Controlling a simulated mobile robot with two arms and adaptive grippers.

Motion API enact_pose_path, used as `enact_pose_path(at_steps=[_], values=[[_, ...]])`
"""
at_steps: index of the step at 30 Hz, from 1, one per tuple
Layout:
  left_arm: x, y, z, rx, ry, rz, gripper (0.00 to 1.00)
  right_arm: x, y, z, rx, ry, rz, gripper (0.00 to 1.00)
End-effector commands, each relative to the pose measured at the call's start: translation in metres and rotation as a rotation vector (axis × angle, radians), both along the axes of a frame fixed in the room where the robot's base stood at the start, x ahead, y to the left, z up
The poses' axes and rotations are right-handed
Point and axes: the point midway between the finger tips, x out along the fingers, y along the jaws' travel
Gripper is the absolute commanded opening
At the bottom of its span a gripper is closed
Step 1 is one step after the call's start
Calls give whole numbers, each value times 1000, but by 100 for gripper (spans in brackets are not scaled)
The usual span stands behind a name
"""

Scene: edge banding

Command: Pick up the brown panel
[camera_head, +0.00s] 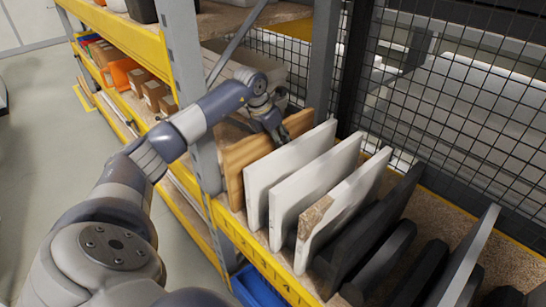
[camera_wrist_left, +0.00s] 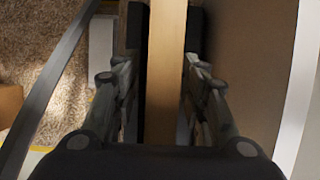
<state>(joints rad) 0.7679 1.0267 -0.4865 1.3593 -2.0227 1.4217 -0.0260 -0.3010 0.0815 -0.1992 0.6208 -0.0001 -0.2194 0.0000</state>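The brown panel (camera_head: 238,171) stands upright on the shelf at the left end of a row of panels, beside the column's yellow shelf edge. My left gripper (camera_head: 279,132) reaches down at its upper rear part, by the top edge. In the left wrist view the panel's edge (camera_wrist_left: 166,75) runs between the two dark finger pads of my left gripper (camera_wrist_left: 167,35). The pads lie against both sides of it, with no clear gap, so the gripper looks shut on it. The fingertips are partly hidden in the head view. My right gripper is not in view.
White panels (camera_head: 290,170) stand close to the right of the brown panel, then several black ones (camera_head: 385,225). A grey post (camera_head: 182,70) stands to its left. A wire mesh (camera_head: 450,100) closes off the back. A blue bin (camera_head: 250,288) sits below.

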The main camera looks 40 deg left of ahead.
Motion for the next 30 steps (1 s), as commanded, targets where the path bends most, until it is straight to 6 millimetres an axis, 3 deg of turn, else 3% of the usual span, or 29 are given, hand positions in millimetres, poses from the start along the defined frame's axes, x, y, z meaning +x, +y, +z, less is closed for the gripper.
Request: enact_pose_path(at_steps=[2,3,8,23,30], values=[[0,0,0,0,0,0,40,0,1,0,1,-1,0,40],[0,0,0,0,0,0,35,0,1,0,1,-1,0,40],[0,0,0,0,0,0,0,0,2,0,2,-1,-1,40],[1,1,6,0,-9,0,0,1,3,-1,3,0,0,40],[2,1,37,2,-14,0,0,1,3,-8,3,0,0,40]])
